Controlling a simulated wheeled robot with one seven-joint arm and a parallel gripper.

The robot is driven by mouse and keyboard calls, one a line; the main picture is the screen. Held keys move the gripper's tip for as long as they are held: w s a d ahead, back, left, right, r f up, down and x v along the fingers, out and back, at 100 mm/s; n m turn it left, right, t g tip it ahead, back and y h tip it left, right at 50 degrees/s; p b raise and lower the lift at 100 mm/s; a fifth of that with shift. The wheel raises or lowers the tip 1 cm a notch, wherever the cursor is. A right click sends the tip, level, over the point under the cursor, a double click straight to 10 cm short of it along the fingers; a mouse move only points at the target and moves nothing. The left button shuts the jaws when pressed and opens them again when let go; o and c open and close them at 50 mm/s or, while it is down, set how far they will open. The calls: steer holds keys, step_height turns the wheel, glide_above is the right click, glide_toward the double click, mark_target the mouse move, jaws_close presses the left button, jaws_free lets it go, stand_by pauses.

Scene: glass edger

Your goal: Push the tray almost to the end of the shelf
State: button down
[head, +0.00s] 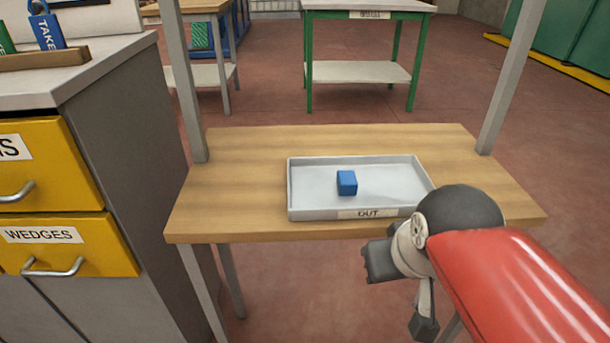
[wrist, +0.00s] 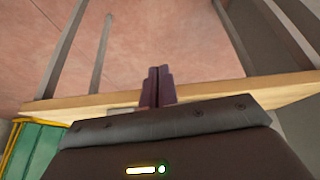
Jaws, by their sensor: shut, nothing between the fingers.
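The tray (head: 312,190) is light grey and shallow, with an "OUT" label on its front wall. It lies on the wooden shelf (head: 225,185), right of the middle and close to the front edge, with bare wood behind it. A small blue block (head: 347,182) sits inside the tray. My gripper (wrist: 158,85) is shut and empty in the wrist view, its two dark fingers together near the shelf board (wrist: 85,105). In the head view my arm reaches in from the right to the tray's front right corner. I cannot tell whether the fingers touch the tray.
Grey posts rise at the shelf's left (head: 184,90) and right (head: 510,80). A grey cabinet with yellow drawers (head: 55,245) stands close at the left. A green-framed table (head: 360,70) stands farther back across open floor. Shelf wood left of the tray is clear.

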steer(key=w+a+r+n+g, duration=0.2)
steer(key=w+a+r+n, duration=0.65)
steer(key=w, duration=0.35)
steer(key=n+g+b, duration=0.2)
steer(key=n+g, duration=0.1)
steer(key=n, duration=0.6)
glide_toward(281, 188)
steer(key=a+r, duration=0.3)
steer(key=a, duration=0.1)
steer(key=shift+m, duration=0.25)
step_height(281, 188, down, 9)
steer(key=b, duration=0.2)
steer(key=shift+w+f+b, duration=0.15)
steer(key=shift+b, duration=0.2)
steer(key=d, duration=0.3)
steer(key=shift+d, duration=0.45)
